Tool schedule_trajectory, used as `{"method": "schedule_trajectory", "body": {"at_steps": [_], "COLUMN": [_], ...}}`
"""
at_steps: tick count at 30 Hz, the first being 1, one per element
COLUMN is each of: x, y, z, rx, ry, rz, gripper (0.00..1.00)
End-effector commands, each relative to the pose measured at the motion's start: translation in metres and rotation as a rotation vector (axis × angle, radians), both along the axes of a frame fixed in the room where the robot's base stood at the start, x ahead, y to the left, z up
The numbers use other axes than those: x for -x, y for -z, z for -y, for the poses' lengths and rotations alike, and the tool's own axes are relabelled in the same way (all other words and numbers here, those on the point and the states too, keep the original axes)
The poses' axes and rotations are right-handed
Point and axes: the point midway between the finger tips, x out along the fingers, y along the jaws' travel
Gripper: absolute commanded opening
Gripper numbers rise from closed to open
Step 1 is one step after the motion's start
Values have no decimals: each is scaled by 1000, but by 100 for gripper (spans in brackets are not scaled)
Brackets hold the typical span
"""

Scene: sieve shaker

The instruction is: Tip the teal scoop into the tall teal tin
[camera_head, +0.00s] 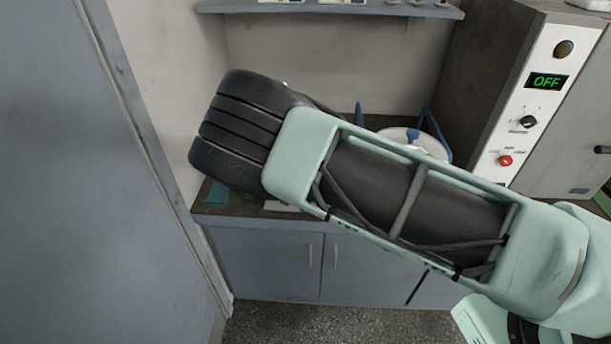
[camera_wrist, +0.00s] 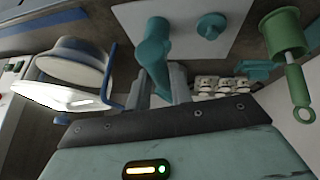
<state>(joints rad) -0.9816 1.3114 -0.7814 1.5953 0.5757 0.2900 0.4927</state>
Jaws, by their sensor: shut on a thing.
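In the wrist view my gripper (camera_wrist: 160,88) is shut on the teal scoop (camera_wrist: 155,52), whose handle lies between the fingers. The scoop is over or beside a pale sheet, and its contents cannot be seen. A round teal piece with a knob (camera_wrist: 209,25) lies on the sheet to the right; I cannot tell whether it is the tall teal tin's lid. No tall teal tin shows clearly. In the head view my arm hides the gripper and scoop. A teal patch (camera_head: 217,193) shows at the counter's left end, too small to identify.
A white and blue round device (camera_wrist: 75,62) stands close on the left; it also shows behind my arm (camera_head: 405,137). A green cup-like thing (camera_wrist: 283,35) and a green ring handle (camera_wrist: 302,97) are at right. A shelf (camera_head: 330,9) hangs above.

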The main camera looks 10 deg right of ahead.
Motion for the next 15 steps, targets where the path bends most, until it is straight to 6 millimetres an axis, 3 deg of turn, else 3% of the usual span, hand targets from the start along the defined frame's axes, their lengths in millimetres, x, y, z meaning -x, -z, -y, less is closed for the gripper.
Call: {"method": "schedule_trajectory", "body": {"at_steps": [6,15], "x": [-1,-1], "y": [2,1], "z": [-3,-2], "rx": [127,137], "ry": [-1,0], "rz": [-41,-45], "gripper": [0,0]}}
